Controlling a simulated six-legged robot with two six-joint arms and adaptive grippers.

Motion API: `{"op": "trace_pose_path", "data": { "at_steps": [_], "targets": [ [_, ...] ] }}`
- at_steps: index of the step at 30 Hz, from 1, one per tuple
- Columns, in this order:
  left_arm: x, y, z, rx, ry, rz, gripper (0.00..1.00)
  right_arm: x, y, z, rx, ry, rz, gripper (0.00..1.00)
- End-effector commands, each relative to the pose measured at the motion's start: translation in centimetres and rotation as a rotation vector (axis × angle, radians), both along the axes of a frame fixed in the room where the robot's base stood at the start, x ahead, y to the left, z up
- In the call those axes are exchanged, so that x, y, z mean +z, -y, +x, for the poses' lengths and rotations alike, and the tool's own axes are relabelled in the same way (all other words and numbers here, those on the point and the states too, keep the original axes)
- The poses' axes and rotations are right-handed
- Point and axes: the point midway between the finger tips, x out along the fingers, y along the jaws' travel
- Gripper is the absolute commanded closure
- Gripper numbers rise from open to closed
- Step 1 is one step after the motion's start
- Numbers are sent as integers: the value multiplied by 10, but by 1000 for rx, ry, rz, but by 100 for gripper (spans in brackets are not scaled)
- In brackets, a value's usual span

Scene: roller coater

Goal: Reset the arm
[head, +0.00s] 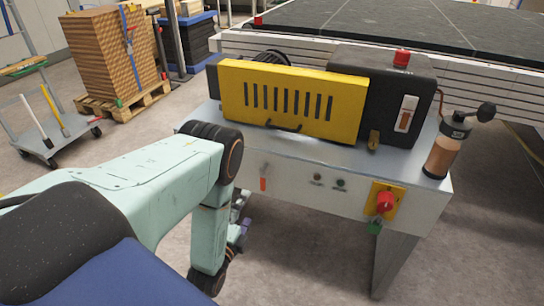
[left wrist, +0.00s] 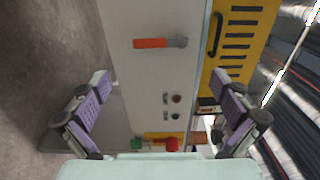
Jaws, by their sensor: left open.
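My left arm comes in from the left in the head view and bends down at its elbow in front of the machine. My left gripper (head: 239,232) is mostly hidden behind the forearm there; only bits of its purple pads show. In the left wrist view the left gripper (left wrist: 158,112) is open, its two purple-padded fingers wide apart with nothing between them. The grey front panel (left wrist: 140,80) of the machine lies beyond the fingers. An orange-handled lever (left wrist: 150,43) is on that panel. My right gripper is not in view.
The machine carries a yellow slotted cover (head: 290,98), a black housing (head: 405,100), a red knob (head: 385,202) on a yellow plate and a brown-filled canister (head: 446,150). A cart (head: 45,120) and a pallet of stacked boards (head: 110,60) stand back left. Floor between is clear.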

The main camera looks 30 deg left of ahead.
Motion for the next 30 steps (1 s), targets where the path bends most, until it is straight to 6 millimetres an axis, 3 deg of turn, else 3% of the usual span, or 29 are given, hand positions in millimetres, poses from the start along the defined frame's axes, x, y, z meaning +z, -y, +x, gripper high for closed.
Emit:
{"op": "trace_pose_path", "data": {
  "at_steps": [11, 30],
  "targets": [
    [1, -2, 11, 0, 3, 1, 0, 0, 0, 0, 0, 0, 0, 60],
    [0, -25, 107, -2, 3, 0, 0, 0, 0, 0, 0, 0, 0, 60]
  ]
}}
